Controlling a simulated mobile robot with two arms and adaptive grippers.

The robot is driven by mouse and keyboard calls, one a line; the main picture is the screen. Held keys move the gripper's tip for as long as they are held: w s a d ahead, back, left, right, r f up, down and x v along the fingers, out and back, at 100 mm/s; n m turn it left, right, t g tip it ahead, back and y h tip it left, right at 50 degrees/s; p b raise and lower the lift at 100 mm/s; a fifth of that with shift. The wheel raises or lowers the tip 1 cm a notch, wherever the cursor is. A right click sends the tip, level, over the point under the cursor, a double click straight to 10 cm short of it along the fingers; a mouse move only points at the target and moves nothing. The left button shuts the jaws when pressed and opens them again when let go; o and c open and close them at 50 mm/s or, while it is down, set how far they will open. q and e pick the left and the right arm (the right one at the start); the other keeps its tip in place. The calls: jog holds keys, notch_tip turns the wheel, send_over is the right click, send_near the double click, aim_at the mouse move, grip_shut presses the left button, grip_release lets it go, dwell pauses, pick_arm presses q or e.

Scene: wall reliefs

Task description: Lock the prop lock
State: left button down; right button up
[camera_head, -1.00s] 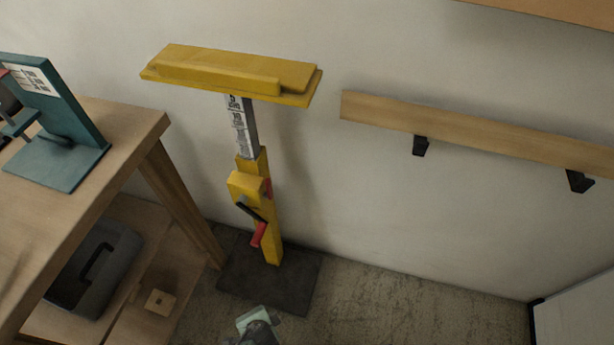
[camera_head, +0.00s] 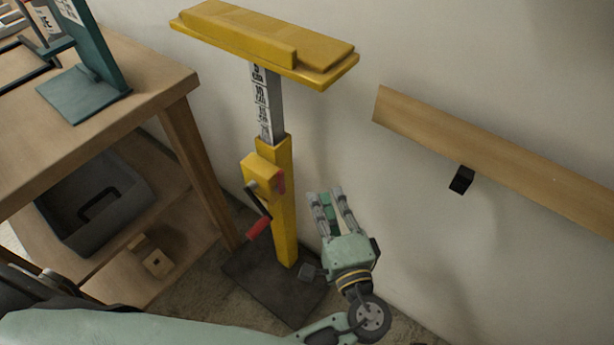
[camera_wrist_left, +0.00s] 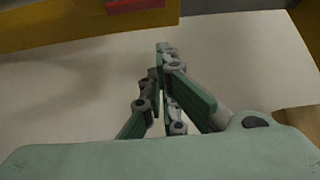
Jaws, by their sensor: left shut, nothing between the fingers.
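A yellow prop stand (camera_head: 284,215) stands upright on a dark base plate, with a yellow top beam (camera_head: 265,42) on a grey scale-marked post. A small red piece, likely the prop lock (camera_head: 282,181), is on the right side of its yellow housing; a red piece also shows at the top edge in the left wrist view (camera_wrist_left: 135,4). A crank with a red handle (camera_head: 258,227) hangs on the housing's front. My left gripper (camera_head: 325,192) is shut and empty, to the right of the post and apart from it, fingers pointing up in the head view. My right gripper is not in view.
A wooden workbench (camera_head: 150,85) with a teal press stand (camera_head: 85,92) is at the left. A grey toolbox (camera_head: 95,205) and small wooden block (camera_head: 158,264) sit on its lower shelf. A wooden rail (camera_head: 490,155) on a black bracket runs along the wall at the right.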

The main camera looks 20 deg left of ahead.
aim_at(279, 182)
pick_arm(q)
jog(key=w+a, duration=0.4)
jog(key=a, duration=0.2)
jog(key=shift+w+a+p, duration=0.25)
jog(key=shift+w+p, duration=0.05)
jog(key=shift+w, duration=0.1)
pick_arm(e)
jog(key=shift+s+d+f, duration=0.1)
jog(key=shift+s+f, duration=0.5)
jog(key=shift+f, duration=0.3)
pick_arm(q)
jog(key=shift+f, duration=0.15)
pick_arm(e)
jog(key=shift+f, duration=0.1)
